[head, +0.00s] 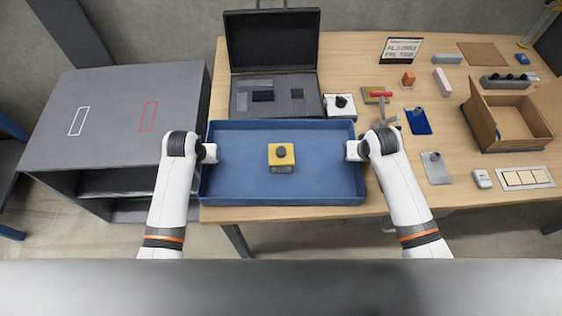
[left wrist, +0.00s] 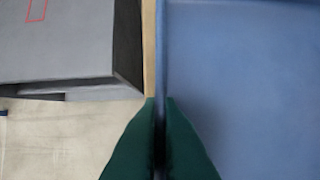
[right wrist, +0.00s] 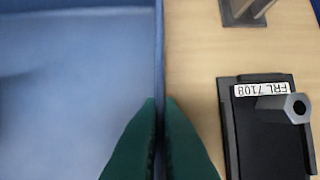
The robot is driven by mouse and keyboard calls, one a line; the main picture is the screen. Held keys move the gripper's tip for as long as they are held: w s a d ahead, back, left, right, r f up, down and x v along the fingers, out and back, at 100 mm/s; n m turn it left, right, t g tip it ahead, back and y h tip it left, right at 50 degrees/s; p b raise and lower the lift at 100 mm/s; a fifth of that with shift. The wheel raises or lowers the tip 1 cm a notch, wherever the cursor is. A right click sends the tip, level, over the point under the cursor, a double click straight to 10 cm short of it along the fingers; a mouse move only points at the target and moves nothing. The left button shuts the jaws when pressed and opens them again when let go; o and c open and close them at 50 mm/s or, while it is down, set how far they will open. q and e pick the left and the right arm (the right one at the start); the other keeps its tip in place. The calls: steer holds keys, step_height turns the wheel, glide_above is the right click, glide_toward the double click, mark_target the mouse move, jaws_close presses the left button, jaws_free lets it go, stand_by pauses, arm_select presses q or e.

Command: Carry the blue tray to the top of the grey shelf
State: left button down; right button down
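The blue tray (head: 325,186) is at the front left of the wooden table, with a yellow box with a dark knob (head: 281,158) inside it. My left gripper (head: 211,153) is shut on the tray's left wall, seen between the green fingers in the left wrist view (left wrist: 161,105). My right gripper (head: 351,151) is shut on the right wall, also seen in the right wrist view (right wrist: 160,105). The tray looks level; I cannot tell whether it touches the table. The grey shelf (head: 115,120) stands to the left, its top bearing a white outline and a red outline.
An open black case (head: 273,70) stands right behind the tray. A red-handled clamp (head: 383,108), a blue phone-like item (head: 418,121) and an open cardboard box (head: 508,120) are to the right. The shelf top is clear. A labelled black plate (right wrist: 262,130) lies right of the tray.

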arm_select(q)
steer(key=shift+w+r, duration=0.1)
steer(key=shift+r, duration=0.15)
arm_select(e)
steer(key=shift+w+r, duration=0.1)
steer(key=shift+r, duration=0.15)
